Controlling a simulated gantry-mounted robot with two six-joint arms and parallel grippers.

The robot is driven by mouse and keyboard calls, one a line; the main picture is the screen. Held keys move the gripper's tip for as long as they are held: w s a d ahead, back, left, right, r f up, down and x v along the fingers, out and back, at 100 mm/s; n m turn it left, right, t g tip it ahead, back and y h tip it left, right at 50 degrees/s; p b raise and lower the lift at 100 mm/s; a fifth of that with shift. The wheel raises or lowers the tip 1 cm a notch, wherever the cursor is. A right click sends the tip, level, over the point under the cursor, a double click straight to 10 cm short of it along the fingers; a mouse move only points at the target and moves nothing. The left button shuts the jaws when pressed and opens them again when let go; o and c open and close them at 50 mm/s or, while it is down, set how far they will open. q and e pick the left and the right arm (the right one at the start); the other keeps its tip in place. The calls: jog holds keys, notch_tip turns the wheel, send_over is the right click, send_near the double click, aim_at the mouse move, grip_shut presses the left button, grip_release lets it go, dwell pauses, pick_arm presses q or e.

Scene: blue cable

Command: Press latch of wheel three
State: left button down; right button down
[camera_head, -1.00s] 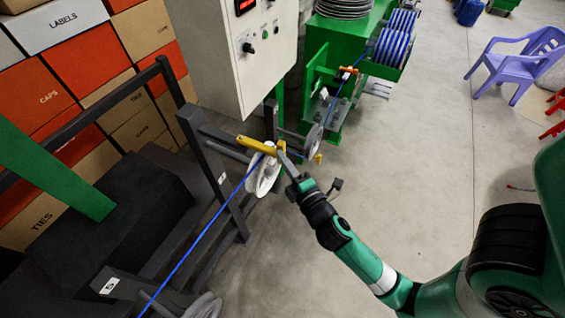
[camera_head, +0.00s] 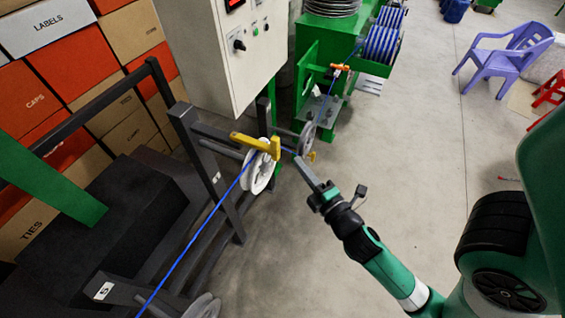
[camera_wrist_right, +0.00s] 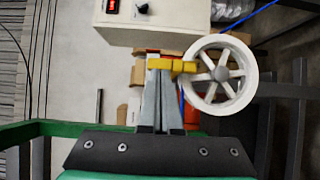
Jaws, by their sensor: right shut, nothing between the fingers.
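A white spoked wheel (camera_head: 261,174) stands on the dark frame in the middle of the head view; it also shows in the right wrist view (camera_wrist_right: 220,76). A yellow latch (camera_head: 252,143) lies across its top, its end bent down at the wheel's right side. The blue cable (camera_head: 203,226) runs up from the lower left to this wheel and on beyond it. My right gripper (camera_head: 301,161) is shut and empty, a little right of the latch. In the right wrist view the fingertips overlap the yellow latch (camera_wrist_right: 174,66); contact cannot be told. My left gripper is out of view.
A grey control box (camera_head: 235,60) hangs behind the wheel. A lower wheel (camera_head: 203,306) is partly cut off. Open floor lies to the right.

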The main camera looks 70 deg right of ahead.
jog(key=shift+s+d+p, duration=0.25)
jog(key=shift+s+p, duration=0.6)
jog(key=shift+s, duration=0.35)
jog(key=shift+w, duration=0.1)
